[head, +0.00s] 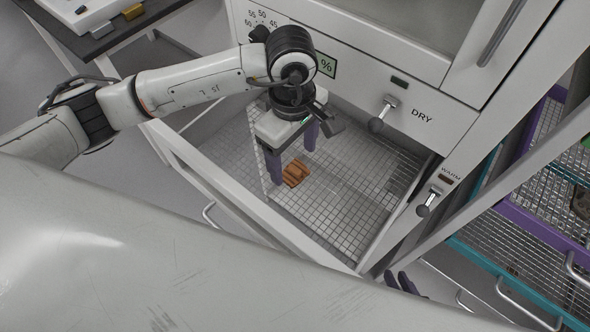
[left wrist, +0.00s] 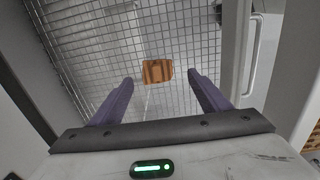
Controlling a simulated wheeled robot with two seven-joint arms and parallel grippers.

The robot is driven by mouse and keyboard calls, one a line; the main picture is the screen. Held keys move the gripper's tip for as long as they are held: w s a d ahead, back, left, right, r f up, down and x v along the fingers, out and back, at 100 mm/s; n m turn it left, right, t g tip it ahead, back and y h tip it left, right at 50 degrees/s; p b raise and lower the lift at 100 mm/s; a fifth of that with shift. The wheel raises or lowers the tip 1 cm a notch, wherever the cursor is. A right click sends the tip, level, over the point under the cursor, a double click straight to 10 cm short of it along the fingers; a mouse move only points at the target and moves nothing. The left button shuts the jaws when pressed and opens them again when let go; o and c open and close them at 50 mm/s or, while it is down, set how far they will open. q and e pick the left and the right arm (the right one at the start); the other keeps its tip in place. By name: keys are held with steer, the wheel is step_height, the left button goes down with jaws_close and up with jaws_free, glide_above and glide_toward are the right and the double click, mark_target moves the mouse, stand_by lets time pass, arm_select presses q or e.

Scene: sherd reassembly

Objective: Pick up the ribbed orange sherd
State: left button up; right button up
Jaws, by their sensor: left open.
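The ribbed orange sherd (head: 296,173) lies on the wire mesh floor of the open drawer (head: 345,190), with darker bands across it. My left gripper (head: 292,166) is over the drawer, pointing down, with its two purple fingers open and apart. In the left wrist view the sherd (left wrist: 157,72) shows between and slightly beyond the open fingertips (left wrist: 161,77). No finger is seen holding it. My right gripper (head: 401,283) shows only as dark fingertips at the bottom of the head view, outside the drawer; the rest is hidden behind my arm.
The drawer's front rail (head: 265,215) and side walls surround the mesh. The white cabinet front with a DRY knob (head: 383,113) stands behind. Wire racks with purple and teal frames (head: 535,225) are at the right. A table with a white tray (head: 85,12) is at upper left.

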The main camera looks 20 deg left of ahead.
mark_target(297, 171)
arm_select(q)
steer(key=shift+w+d+f, duration=0.15)
steer(key=shift+f, duration=1.05)
steer(key=shift+w+d+f, duration=0.1)
steer(key=shift+w+f, duration=0.05)
steer(key=shift+f, duration=1)
steer(key=c, duration=1.2)
